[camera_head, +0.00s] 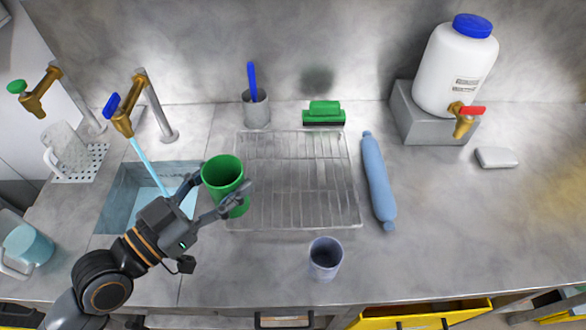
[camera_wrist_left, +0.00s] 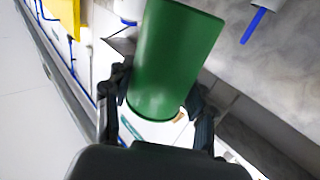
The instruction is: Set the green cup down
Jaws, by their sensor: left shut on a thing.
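The green cup (camera_head: 223,172) is in my left gripper (camera_head: 215,198), at the left edge of the wire drying rack (camera_head: 300,212). In the head view its open mouth faces up and toward the camera. My left gripper is shut on the cup, with a finger on each side of it. In the left wrist view the green cup (camera_wrist_left: 175,60) fills the space between the fingers (camera_wrist_left: 160,100). Whether the cup touches the rack or is held above it, I cannot tell. My right gripper is not in view.
Water runs from the blue-handled tap (camera_head: 122,118) into the sink (camera_head: 125,195). A grey-blue cup (camera_head: 325,258) stands in front of the rack. A blue roll (camera_head: 378,180) lies right of it. A green brush (camera_head: 323,113) and a grey holder (camera_head: 257,110) are behind.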

